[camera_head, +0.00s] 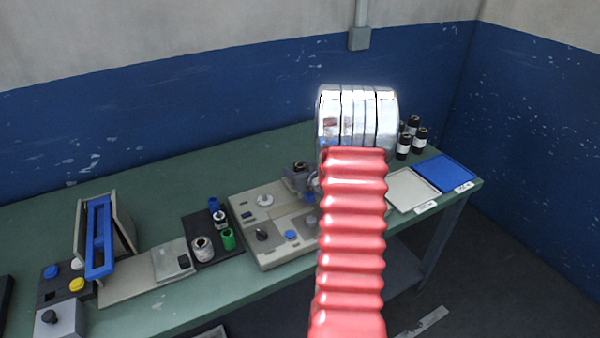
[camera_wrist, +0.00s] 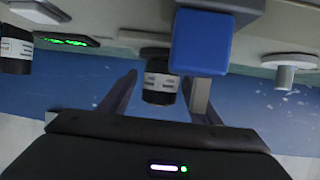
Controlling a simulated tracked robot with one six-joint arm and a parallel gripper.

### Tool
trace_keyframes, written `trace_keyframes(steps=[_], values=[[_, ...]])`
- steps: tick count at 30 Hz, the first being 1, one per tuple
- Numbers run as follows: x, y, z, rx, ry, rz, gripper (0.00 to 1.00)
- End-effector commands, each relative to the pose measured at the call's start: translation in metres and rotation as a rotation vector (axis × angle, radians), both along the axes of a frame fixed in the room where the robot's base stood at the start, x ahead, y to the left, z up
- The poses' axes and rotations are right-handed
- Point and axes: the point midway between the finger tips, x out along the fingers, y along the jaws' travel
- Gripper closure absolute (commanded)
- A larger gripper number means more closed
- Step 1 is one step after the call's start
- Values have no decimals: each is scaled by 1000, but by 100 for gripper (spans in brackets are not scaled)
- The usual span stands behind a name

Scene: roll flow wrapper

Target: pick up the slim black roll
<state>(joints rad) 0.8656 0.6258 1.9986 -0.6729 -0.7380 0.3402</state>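In the wrist view, which looks upside down, a short black roll with a pale grey label band (camera_wrist: 158,86) shows between the two fingers of my gripper (camera_wrist: 161,80). The fingers are apart, with a gap on each side of the roll. I cannot tell whether the roll is between the tips or beyond them. In the head view a dark-topped roll (camera_head: 300,166) shows on the machine, just left of my red arm. My gripper is mostly hidden behind the arm there. Several black rolls with white labels (camera_head: 404,146) stand at the table's back right.
A blue block (camera_wrist: 204,42) is close beside the roll in the wrist view. A white spool (camera_wrist: 285,76) is to the right. The beige machine (camera_head: 248,232), a white tray (camera_head: 405,188) and a blue tray (camera_head: 445,172) are on the green table (camera_head: 170,180).

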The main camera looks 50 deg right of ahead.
Motion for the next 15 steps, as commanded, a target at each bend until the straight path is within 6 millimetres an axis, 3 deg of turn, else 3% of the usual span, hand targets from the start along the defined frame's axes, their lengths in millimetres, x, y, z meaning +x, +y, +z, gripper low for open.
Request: trace_keyframes(steps=[15], values=[[0,0,0,0,0,0,80]])
